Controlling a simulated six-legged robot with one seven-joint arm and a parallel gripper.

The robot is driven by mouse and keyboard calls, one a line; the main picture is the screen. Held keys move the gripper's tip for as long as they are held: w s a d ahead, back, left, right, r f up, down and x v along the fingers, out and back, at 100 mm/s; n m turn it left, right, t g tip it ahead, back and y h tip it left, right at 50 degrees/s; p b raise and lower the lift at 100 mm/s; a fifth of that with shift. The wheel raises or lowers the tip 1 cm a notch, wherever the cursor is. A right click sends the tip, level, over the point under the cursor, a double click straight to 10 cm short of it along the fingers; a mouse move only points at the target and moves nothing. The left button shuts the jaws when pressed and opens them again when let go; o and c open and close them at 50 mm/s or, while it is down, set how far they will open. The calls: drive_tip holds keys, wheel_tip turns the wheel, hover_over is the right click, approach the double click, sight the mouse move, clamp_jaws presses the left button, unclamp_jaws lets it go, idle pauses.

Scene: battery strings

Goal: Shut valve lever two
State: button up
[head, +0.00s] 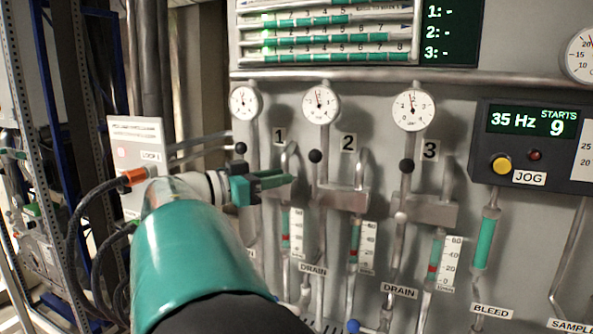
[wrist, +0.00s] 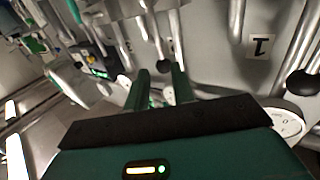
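Valve lever two is the lever with a black ball knob (head: 315,156) beside the label 2 (head: 348,142) on the grey panel in the head view. Its knob stands up, at the top of its stem, below the middle gauge. My gripper (head: 289,177) has green fingers and is to the left of lever two and a little below its knob, in front of the pipes by label 1. The gripper also shows in the wrist view (wrist: 160,72), with a gap between its fingers and nothing held. I cannot tell how far the fingertips are from the panel.
Lever one's black knob (head: 241,148) is left of my gripper, and lever three's knob (head: 406,166) is further right. Round gauges (head: 320,104) sit above the levers. Pipes and flow tubes (head: 296,231) fill the panel below. A JOG control box (head: 530,145) is at right.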

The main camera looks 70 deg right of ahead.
hover_over(314, 197)
drive_tip(key=shift+d, duration=0.3)
drive_tip(key=shift+c, duration=0.3)
clamp_jaws()
